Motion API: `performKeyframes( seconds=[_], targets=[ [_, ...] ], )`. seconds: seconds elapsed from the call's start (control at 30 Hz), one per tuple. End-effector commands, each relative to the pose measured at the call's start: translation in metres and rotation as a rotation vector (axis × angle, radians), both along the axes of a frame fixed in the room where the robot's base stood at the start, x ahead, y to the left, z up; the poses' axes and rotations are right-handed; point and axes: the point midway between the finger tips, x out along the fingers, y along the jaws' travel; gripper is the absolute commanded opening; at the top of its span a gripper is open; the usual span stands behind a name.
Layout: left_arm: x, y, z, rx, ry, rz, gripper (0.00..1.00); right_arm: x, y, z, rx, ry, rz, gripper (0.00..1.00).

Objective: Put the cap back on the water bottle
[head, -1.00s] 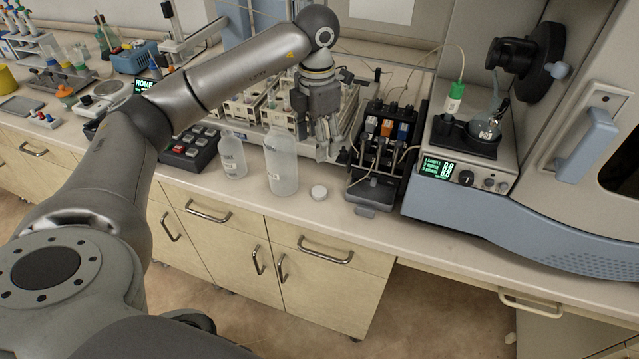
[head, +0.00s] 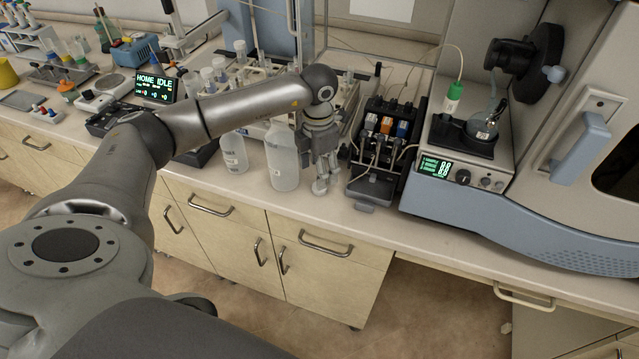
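Two translucent white bottles stand upright near the counter's front edge: a larger one (head: 283,165) and a smaller one (head: 234,153) to its left. I cannot read their labels or tell which is the water bottle. The larger bottle's top is partly covered by my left arm. My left gripper (head: 326,184) points down just right of the larger bottle, its fingertips low over the counter. I cannot tell whether the fingers are open or around the cap. My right gripper is not in view.
A black pump unit with coloured modules (head: 383,140) stands close to the right of my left gripper. A spectrometer (head: 490,210) fills the right. The counter front edge (head: 345,218) is near.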

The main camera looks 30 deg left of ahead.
Motion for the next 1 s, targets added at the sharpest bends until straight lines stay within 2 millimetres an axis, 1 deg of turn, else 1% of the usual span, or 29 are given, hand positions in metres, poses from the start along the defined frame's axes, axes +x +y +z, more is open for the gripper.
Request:
performKeyframes(
  seconds=[0.1, 0.37, 0.43, 0.73, 0.83, 1.0],
  targets=[
    [0.000, 0.000, -0.005, 0.000, 0.000, -0.001, 0.59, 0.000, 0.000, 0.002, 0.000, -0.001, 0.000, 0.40],
    [0.000, 0.000, -0.006, 0.001, 0.000, 0.000, 0.59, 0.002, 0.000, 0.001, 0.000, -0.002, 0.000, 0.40],
    [0.000, 0.000, -0.008, 0.000, 0.001, 0.000, 0.59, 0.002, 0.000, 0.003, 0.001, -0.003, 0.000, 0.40],
    [0.000, 0.000, -0.048, 0.000, 0.002, 0.001, 0.59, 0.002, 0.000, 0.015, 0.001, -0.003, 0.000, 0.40],
    [0.000, 0.000, -0.054, 0.000, 0.000, 0.000, 0.59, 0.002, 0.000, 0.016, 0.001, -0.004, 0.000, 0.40],
    [0.000, 0.000, -0.056, 0.000, -0.001, 0.000, 0.59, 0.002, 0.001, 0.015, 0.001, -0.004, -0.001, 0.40]
  ],
)
